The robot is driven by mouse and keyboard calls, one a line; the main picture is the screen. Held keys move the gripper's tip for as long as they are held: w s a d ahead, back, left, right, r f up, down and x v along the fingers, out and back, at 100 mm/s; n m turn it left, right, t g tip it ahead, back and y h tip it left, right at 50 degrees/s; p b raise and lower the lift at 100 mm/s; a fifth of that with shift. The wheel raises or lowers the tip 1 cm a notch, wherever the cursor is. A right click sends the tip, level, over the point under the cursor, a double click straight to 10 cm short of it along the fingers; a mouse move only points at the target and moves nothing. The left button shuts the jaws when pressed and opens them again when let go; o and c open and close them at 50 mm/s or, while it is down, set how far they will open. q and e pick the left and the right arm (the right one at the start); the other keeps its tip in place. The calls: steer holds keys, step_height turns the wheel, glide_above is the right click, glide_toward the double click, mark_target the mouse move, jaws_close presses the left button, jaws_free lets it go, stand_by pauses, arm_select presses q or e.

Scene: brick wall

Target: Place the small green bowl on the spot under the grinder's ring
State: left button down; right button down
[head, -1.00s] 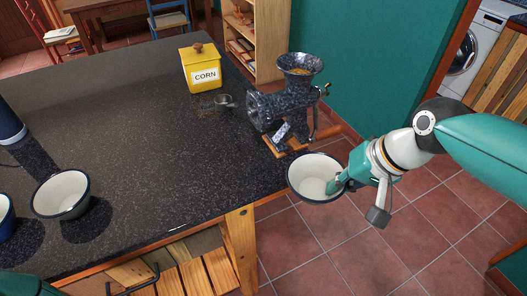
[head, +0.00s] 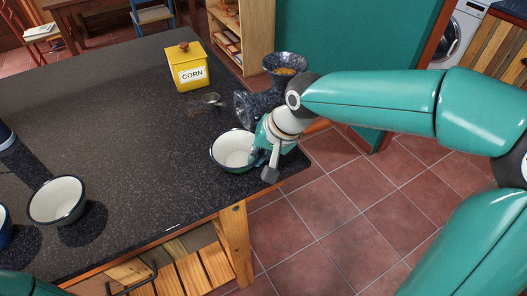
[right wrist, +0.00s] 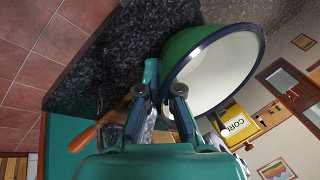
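The small green bowl (head: 229,153) has a white inside and dark rim. My right gripper (head: 257,157) is shut on its side and holds it near the counter's right edge, in front of the grinder; I cannot tell its exact height. In the right wrist view the bowl (right wrist: 222,68) is large, its green outside showing beside the fingers (right wrist: 160,93). The dark speckled grinder (head: 284,66) stands at the counter's right edge, its hopper holding yellow grains. My right arm and gripper hide its lower part; I cannot make out the ring's spot. My left gripper is out of view.
A second white-lined bowl (head: 57,201) stands on the counter (head: 130,130) at left, with a blue bowl (head: 4,228) cut off at the edge. The middle counter is clear.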

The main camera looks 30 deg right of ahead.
steer(key=shift+s, duration=0.1)
steer(key=c, duration=1.6)
jaws_free()
steer(key=shift+r, duration=0.1)
steer(key=v, duration=1.1)
steer(key=shift+s+r+p, duration=0.2)
steer(key=shift+r+p, duration=0.15)
steer(key=shift+d, duration=0.15)
